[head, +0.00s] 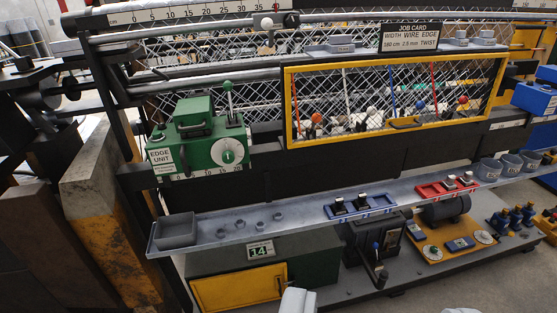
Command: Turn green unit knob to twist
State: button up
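The green edge unit (203,126) sits on the rail at the left of the machine, with a white "EDGE UNIT" label on its front. Its round white knob (228,152) is on the right of the front face; its markings and pointer are too small to read. A lever with a green ball (228,87) rises from its top. The job card (411,37) reads width 180 cm, wire 2.5 mm, edge TWIST. Pale parts, perhaps of my gripper (298,301), show at the bottom edge, well below the knob and apart from it. Its fingers cannot be made out clearly.
A yellow-framed guard (288,105) with coloured levers stands right of the unit. A grey shelf (290,228) with trays and small parts runs below it. A rusty post (95,215) stands at the left. The space before the knob looks clear.

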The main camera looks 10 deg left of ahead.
aim_at(227, 155)
jog(key=z, duration=0.25)
jog(key=i, duration=0.9)
